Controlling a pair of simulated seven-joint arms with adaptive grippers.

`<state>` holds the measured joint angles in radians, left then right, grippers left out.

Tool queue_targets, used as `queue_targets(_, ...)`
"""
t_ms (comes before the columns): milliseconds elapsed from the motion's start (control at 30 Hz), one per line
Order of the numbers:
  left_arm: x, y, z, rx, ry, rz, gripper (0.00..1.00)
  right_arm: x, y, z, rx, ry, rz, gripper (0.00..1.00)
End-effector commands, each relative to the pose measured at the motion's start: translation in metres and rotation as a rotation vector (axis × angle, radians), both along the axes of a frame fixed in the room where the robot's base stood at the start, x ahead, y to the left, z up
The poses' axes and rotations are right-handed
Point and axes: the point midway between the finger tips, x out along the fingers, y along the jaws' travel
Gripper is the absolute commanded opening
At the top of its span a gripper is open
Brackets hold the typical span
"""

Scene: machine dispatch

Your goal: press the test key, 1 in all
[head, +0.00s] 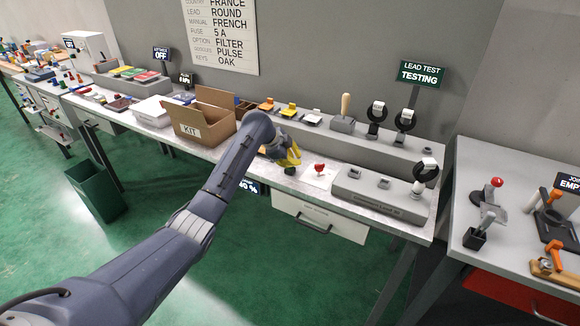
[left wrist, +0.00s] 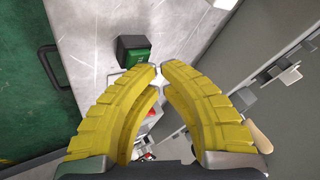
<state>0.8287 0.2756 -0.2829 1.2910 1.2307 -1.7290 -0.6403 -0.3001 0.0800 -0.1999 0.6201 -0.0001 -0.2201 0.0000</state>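A small dark box with a green labelled face (left wrist: 134,52) lies just beyond my left fingertips in the left wrist view. I cannot read its label. My left gripper (head: 293,152) has yellow fingers and hangs over the front of the bench in the head view. In the left wrist view its fingertips (left wrist: 159,68) meet or nearly meet, with nothing seen between them. A red knob (head: 319,167) on a white plate stands to the right of the gripper. A sign reading "LEAD TEST TESTING" (head: 421,74) stands at the back. I cannot tell which part is the test key. My right gripper is out of view.
A grey fixture block (head: 375,201) with sockets and a black ring stands right of the red knob. A raised shelf behind bears a wooden-handled tool (head: 345,107) and black rings. An open kit box (head: 205,122) stands to the left of the gripper.

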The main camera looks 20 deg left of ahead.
Motion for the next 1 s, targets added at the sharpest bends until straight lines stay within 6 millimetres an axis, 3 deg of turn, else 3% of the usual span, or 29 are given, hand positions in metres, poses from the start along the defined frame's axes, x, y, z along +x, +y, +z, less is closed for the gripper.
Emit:
queue_targets(433,0.0,0.0,-0.001,0.001,0.001,0.0,0.0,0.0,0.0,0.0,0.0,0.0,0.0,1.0)
queue_targets(1000,0.0,0.0,0.018,0.001,0.001,0.0,0.0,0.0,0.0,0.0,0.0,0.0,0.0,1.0)
